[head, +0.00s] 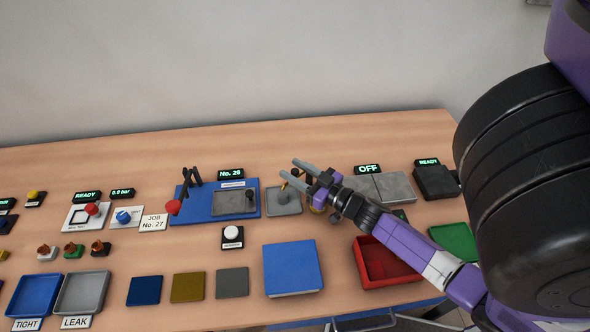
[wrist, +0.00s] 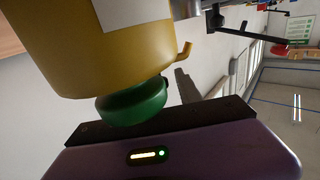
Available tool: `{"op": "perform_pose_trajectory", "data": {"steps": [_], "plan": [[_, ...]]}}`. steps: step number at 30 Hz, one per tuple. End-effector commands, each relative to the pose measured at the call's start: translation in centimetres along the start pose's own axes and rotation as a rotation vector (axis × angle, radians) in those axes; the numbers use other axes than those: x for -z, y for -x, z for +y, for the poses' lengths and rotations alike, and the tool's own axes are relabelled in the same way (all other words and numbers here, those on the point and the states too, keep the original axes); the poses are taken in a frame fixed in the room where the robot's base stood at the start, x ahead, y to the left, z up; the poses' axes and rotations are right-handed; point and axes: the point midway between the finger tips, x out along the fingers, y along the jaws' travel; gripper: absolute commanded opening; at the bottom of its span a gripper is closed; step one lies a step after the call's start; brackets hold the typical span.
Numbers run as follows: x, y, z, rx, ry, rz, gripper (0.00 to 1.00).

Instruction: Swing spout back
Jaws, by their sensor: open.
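In the wrist view a yellow cylindrical body (wrist: 100,45) with a white label fills the upper left. A short yellow spout-like stub (wrist: 185,51) sticks out from its right side. A green rounded part (wrist: 132,101) sits against the body, close to my gripper's purple housing. In the head view my gripper (head: 291,171) is open, its two grey fingers pointing left above the small grey tray (head: 284,204). A small yellow-orange tip (head: 284,187) shows just below the fingers. The yellow body is mostly hidden behind my gripper in the head view. I see nothing between the fingers.
A blue board (head: 190,211) with a grey tray and dark upright tool lies left of my gripper. Grey plates (head: 396,187) and a dark block (head: 436,182) are to the right. A red bin (head: 362,265) and a blue block (head: 292,268) stand in front. The table's back strip is clear.

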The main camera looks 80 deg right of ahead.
Motion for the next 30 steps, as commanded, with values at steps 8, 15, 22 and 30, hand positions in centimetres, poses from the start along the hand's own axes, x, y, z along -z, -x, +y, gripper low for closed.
{"op": "perform_pose_trajectory", "data": {"steps": [8, 15, 22, 30], "plan": [[0.01, 0.02, 0.00, 0.000, 0.000, 0.000, 0.10], [0.02, 0.02, -0.02, 0.000, 0.000, 0.001, 0.00], [0.03, 0.02, -0.04, 0.001, 0.000, 0.001, 0.00], [0.04, 0.02, -0.05, 0.001, 0.000, 0.001, 0.00]]}}
